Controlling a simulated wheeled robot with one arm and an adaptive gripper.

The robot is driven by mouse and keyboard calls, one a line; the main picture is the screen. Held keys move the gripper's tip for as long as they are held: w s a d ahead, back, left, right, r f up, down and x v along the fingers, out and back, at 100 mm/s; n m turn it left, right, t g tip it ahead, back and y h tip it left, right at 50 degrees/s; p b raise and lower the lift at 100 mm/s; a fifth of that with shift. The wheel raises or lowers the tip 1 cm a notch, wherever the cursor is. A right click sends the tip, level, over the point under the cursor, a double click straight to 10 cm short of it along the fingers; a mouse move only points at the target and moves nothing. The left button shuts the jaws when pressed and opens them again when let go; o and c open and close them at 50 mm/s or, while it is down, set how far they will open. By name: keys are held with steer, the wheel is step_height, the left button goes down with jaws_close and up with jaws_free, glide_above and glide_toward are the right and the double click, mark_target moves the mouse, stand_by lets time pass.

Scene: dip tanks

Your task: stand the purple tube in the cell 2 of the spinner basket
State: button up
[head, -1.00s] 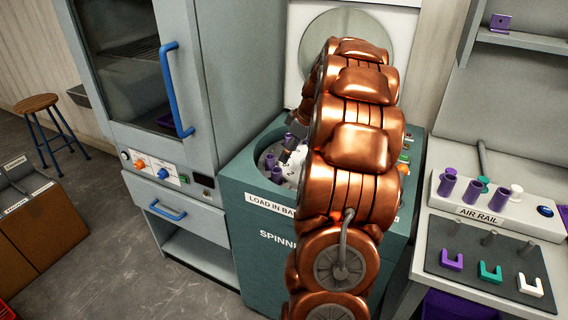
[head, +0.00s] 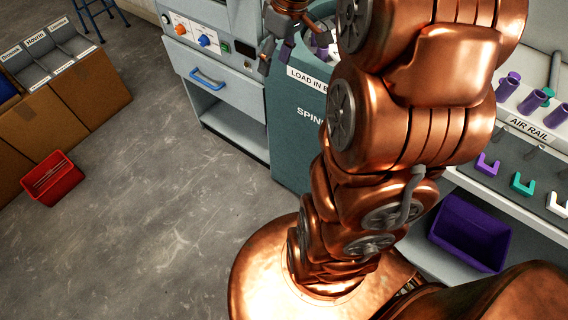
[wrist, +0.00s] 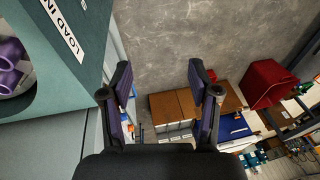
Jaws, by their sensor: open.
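The spinner basket (wrist: 18,106) is a round white well in the top of the teal spinner (head: 297,130). It shows only in part, behind my arm in the head view and at the left edge of the wrist view. Purple tubes (wrist: 9,62) stand in it; cell numbers cannot be read, so I cannot tell which tube is in cell 2. My gripper (wrist: 160,78) is open and empty, its two dark fingers well apart over the floor. In the head view my gripper (head: 276,55) hangs just left of the basket, clear of the tubes.
The air rail (head: 528,127) at right holds more purple tubes (head: 507,87). A purple bin (head: 470,232) sits below it. A red basket (head: 53,178) and brown boxes (head: 65,105) stand at left. The cabinet drawer (head: 222,85) is beside the spinner. Open floor lies in front.

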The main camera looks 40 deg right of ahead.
steer(key=s+a+f+m+g+h, duration=0.1)
steer(key=s+a+f, duration=0.1)
steer(key=s+a, duration=0.5)
steer(key=s+a+f+m+g+h, duration=0.1)
steer(key=s+a, duration=0.6)
steer(key=s, duration=0.8)
steer(key=shift+a+f+m+g, duration=0.25)
steer(key=shift+f+m+g, duration=0.2)
steer(key=shift+f, duration=0.3)
steer(key=shift+s, duration=0.1)
step_height(320, 180, up, 4)
steer(key=p, duration=0.3)
steer(key=shift+f+p, duration=0.15)
steer(key=shift+p, duration=0.2)
